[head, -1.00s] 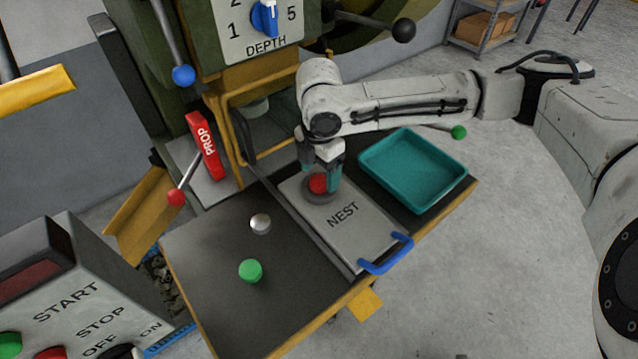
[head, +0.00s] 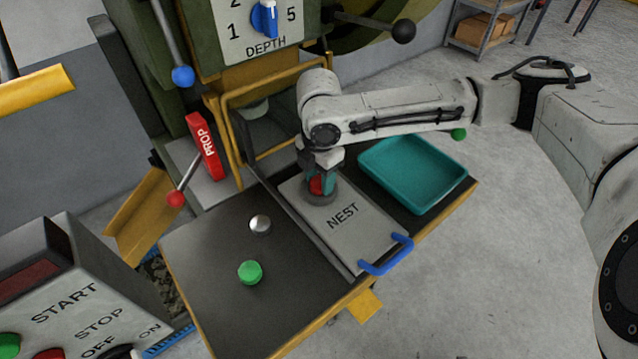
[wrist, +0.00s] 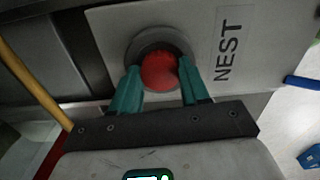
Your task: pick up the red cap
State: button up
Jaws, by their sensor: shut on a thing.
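The red cap (head: 317,184) sits in the round dark ring (head: 320,200) on the grey plate marked NEST (head: 352,232). In the wrist view the red cap (wrist: 159,71) shows between my two teal fingers, with the ring (wrist: 184,47) around it. My gripper (head: 322,185) points down over the ring and is shut on the red cap. It also shows in the wrist view (wrist: 160,84). The cap's underside is hidden, and I cannot tell whether it is clear of the ring.
A teal tray (head: 448,177) stands right of the plate. A green cap (head: 250,272) and a silver cap (head: 260,224) are on the dark table to the left. A yellow guard frame (head: 237,150) and the red PROP piece (head: 203,147) stand behind. The plate has a blue handle (head: 388,258).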

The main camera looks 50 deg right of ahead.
jog(key=shift+c, duration=0.8)
jog(key=shift+r, duration=0.15)
jog(key=shift+r, duration=0.55)
jog(key=s+a+r+p, duration=0.3)
jog(key=s+r+p, duration=0.6)
jog(key=s+r, duration=0.3)
jog(key=shift+s+a, duration=0.35)
jog(key=shift+s, duration=0.25)
jog(key=shift+f, duration=0.1)
